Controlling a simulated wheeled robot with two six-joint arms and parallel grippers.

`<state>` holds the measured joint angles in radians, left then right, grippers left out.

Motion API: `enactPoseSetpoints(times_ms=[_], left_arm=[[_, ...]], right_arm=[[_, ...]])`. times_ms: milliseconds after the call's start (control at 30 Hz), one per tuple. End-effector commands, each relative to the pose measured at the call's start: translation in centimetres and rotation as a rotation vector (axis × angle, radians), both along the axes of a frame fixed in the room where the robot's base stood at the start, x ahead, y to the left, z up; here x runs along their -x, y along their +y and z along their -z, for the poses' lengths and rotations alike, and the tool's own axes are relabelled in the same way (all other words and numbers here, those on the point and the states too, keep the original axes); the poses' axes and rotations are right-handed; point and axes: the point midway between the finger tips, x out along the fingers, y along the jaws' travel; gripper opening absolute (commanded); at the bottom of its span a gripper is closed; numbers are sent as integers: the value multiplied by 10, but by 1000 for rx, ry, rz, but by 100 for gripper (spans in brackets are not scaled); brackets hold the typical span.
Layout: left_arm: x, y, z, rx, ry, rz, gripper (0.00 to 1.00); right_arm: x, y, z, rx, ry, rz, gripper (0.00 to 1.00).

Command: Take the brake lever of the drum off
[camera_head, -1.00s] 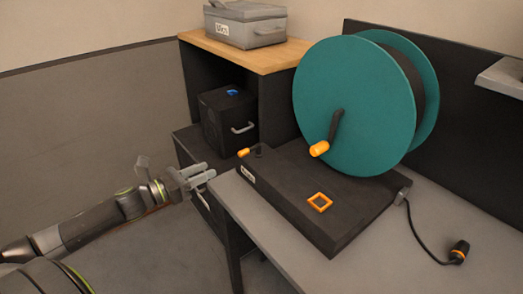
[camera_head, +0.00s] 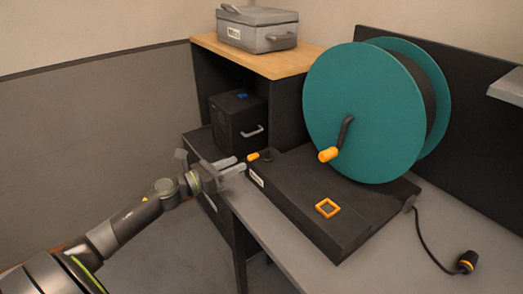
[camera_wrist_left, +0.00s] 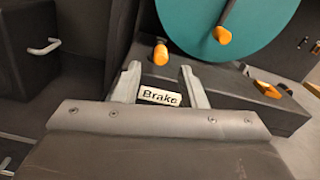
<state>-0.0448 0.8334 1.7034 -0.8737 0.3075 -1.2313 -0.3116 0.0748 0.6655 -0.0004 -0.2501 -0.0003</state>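The teal drum (camera_head: 352,105) stands on a black base (camera_head: 320,215) on the grey table. A small brake lever with an orange grip (camera_head: 253,156) sits at the base's left end; its grip also shows in the left wrist view (camera_wrist_left: 160,54). A white "Brake" label (camera_wrist_left: 159,97) is on the base's side below it. My left gripper (camera_head: 238,164) is open, its fingertips just left of the lever's grip and apart from it as far as I can tell. In the left wrist view, nothing is between the fingers (camera_wrist_left: 158,82). My right gripper is not in view.
A crank with an orange handle (camera_head: 328,155) is on the drum's face. An orange square frame (camera_head: 328,208) lies on the base. A cable ends in a black and orange plug (camera_head: 466,262) at right. A black box (camera_head: 238,124) stands behind my gripper.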

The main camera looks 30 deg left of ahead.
Motion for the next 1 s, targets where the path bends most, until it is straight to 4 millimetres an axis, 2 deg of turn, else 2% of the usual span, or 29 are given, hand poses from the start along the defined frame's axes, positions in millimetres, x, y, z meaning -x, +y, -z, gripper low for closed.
enactPoseSetpoints(times_ms=[33, 267, 500, 700, 1000], left_arm=[[-7, -3, -5, 4, -2, -1, 38], [-44, -20, -5, 6, 0, 1, 38], [-79, -33, -1, 3, 1, 0, 38], [-92, -39, 0, 1, 3, 0, 38], [-94, -40, 0, 0, 3, 1, 38]], right_arm=[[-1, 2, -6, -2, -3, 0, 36], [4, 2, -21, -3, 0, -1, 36], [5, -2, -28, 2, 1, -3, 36], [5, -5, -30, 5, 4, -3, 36], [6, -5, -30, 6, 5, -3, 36]])
